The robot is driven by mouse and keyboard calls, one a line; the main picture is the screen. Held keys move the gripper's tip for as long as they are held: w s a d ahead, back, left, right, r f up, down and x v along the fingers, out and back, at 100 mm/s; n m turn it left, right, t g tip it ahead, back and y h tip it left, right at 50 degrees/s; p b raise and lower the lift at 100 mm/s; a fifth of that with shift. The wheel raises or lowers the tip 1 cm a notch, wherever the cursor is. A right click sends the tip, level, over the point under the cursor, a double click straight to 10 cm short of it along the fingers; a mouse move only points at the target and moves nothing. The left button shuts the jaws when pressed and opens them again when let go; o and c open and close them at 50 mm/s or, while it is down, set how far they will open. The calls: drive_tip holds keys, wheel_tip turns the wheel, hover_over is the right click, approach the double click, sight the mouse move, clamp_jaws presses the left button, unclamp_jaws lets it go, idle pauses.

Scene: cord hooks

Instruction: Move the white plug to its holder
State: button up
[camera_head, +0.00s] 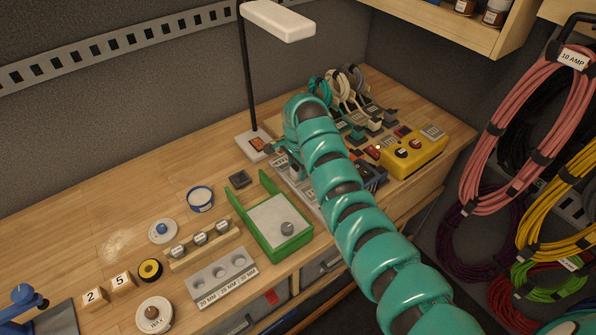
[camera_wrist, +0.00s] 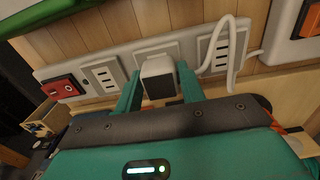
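The white plug (camera_wrist: 158,66) is a pale block with a dark face, between the two teal fingers of my gripper (camera_wrist: 160,88) in the wrist view. The fingers appear to press on both its sides. It sits in front of the white power strip (camera_wrist: 105,75); whether it is in a socket or just clear of it, I cannot tell. A white cord (camera_wrist: 232,50) loops on its right; its join to the plug is hidden. In the head view my gripper (camera_head: 278,150) is low beside the lamp base, and my arm hides the plug. I cannot single out the plug's holder.
Teal, pale and grey cord coils (camera_head: 340,88) stand at the back, with several plugs near them. A lamp base (camera_head: 252,144), green tray (camera_head: 252,236) and yellow box (camera_head: 416,152) surround the work area. A red switch (camera_wrist: 62,88) is at the strip's left end.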

sight(297, 167)
clamp_jaws()
drive_tip(key=shift+r, duration=0.1)
drive_tip(key=shift+r, duration=2.9)
